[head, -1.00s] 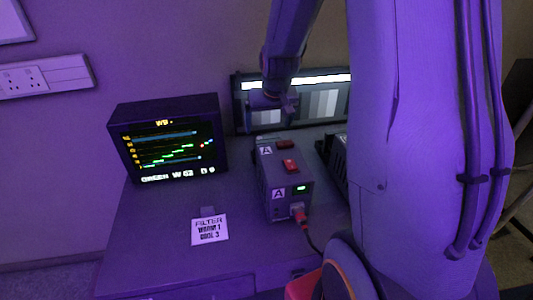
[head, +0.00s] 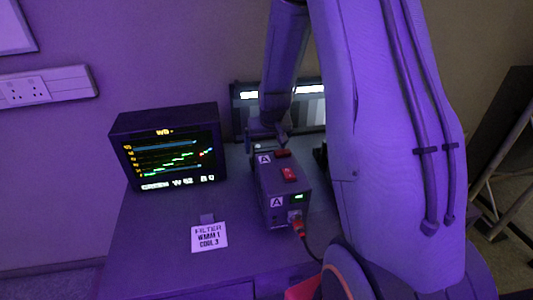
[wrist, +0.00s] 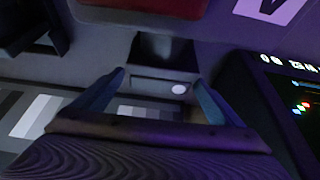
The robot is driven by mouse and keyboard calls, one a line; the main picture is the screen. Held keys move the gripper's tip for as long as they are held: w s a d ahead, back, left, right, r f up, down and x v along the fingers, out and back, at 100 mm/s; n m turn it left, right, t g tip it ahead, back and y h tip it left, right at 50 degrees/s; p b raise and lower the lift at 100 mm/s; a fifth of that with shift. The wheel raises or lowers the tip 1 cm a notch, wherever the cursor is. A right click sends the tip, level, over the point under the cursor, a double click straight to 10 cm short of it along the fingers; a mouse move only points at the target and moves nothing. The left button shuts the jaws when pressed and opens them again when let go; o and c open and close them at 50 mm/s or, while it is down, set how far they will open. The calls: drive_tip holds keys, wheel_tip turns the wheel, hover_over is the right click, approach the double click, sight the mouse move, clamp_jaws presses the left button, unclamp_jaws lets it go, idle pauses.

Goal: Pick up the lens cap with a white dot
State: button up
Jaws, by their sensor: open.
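In the wrist view a small white dot (wrist: 179,88) shows on a flat grey strip between my fingers. In the head view my gripper (head: 268,138) is low at the rear end of the grey box (head: 283,190), and the cap cannot be made out there.
The grey box has "A" labels, red switches and a red plug with a cable (head: 299,228). A monitor (head: 168,148) stands to its left. A filter card (head: 209,237) lies in front. A grey-scale chart (head: 308,105) stands behind. The desk's front left is clear.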

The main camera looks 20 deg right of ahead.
drive_tip(key=shift+w+f, duration=0.15)
drive_tip(key=shift+f, duration=0.15)
drive_tip(key=c, duration=1.2)
drive_tip(key=shift+r, duration=0.1)
